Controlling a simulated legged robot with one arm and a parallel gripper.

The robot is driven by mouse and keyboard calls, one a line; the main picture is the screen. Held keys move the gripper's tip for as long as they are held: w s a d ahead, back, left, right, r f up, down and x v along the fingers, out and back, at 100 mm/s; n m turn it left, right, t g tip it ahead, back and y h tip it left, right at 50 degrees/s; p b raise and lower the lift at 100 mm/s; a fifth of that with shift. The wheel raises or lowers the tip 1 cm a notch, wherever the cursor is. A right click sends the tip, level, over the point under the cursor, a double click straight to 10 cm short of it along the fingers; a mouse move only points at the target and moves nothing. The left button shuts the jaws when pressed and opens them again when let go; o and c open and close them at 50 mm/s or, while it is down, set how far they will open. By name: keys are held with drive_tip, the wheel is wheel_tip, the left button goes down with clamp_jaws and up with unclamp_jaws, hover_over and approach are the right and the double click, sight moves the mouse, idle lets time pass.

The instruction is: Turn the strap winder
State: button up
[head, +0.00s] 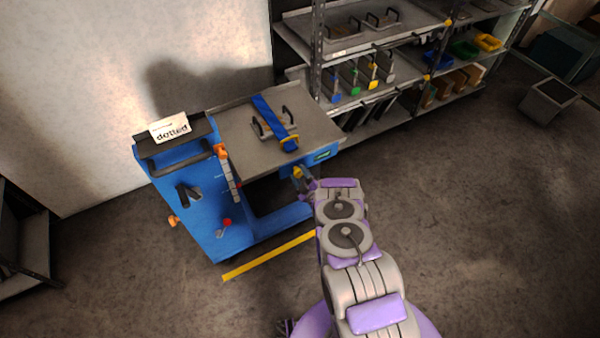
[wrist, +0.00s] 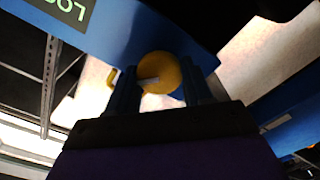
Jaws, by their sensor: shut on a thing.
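The strap winder (wrist: 160,72) is a round yellow knob below the blue edge of the cart's table in the wrist view. In the head view a small yellow part of it (head: 297,172) shows at the table's front right. My gripper (head: 304,181) reaches it from the front; in the wrist view its two dark fingers (wrist: 158,84) stand on either side of the knob, shut on it. A blue strap (head: 268,117) with a yellow end lies across a grey die with dark handles (head: 258,130) on the table.
The blue cart (head: 180,200) carries a "dotted" card (head: 170,128) and a side lever (head: 188,195). A shelf rack (head: 360,20) with dies and colored bins stands behind. A yellow floor line (head: 268,256) runs before the cart.

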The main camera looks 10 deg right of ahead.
drive_tip(key=n, duration=0.4)
drive_tip(key=shift+a+f+n+b, duration=0.2)
drive_tip(key=shift+n+b, duration=0.1)
drive_tip(key=shift+b, duration=0.1)
drive_tip(key=n, duration=0.4)
drive_tip(key=shift+s+f+b, duration=0.1)
drive_tip(key=shift+b, duration=0.3)
drive_tip(key=shift+n, duration=0.3)
drive_tip(key=o, duration=0.8)
drive_tip(key=shift+o, duration=1.1)
drive_tip(key=shift+d, duration=0.1)
